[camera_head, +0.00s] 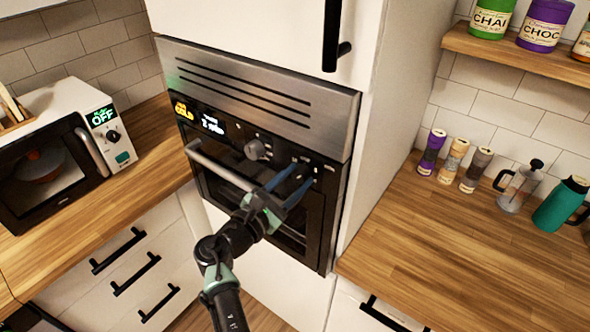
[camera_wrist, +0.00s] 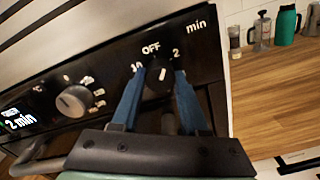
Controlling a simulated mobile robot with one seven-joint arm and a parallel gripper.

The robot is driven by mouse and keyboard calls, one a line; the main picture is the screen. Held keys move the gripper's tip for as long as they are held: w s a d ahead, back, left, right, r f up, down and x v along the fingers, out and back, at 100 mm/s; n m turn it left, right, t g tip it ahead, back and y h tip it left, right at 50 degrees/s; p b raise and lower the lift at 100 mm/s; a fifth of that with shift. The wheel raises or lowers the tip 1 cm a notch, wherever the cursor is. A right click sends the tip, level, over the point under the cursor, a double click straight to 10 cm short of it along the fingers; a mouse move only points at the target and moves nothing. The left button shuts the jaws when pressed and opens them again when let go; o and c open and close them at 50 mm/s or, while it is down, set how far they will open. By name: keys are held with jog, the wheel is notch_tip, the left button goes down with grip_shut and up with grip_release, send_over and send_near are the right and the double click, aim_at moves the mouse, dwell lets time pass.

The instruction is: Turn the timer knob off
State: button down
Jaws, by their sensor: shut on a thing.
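The timer knob (camera_wrist: 159,82) is a small dark knob on the black oven panel, below the labels 10, OFF, 2 and min in the wrist view. Its pale mark points upward, close to the OFF and 2 labels; I cannot tell exactly which. My gripper (camera_wrist: 157,88) is shut on the knob, with one blue finger on each side. In the head view my gripper (camera_head: 301,177) reaches the right end of the oven panel and hides the knob.
A second, larger knob (camera_wrist: 74,101) sits left of my gripper. The oven's bar handle (camera_head: 220,166) runs just below the panel. A microwave (camera_head: 62,150) stands on the left counter. The right counter (camera_head: 440,250) is mostly clear, with jars and a teal jug (camera_head: 562,203) at the back.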

jog(key=n+p, duration=0.3)
jog(key=n, duration=0.1)
jog(key=shift+r, duration=0.1)
jog(key=shift+s+n+p, duration=0.1)
jog(key=shift+n+p, duration=0.8)
jog(key=shift+n, duration=0.7)
jog(key=shift+f, duration=0.2)
jog(key=shift+c, duration=2.1)
grip_release()
jog(key=b+v, duration=0.1)
jog(key=v, duration=1.2)
jog(key=shift+b, duration=0.35)
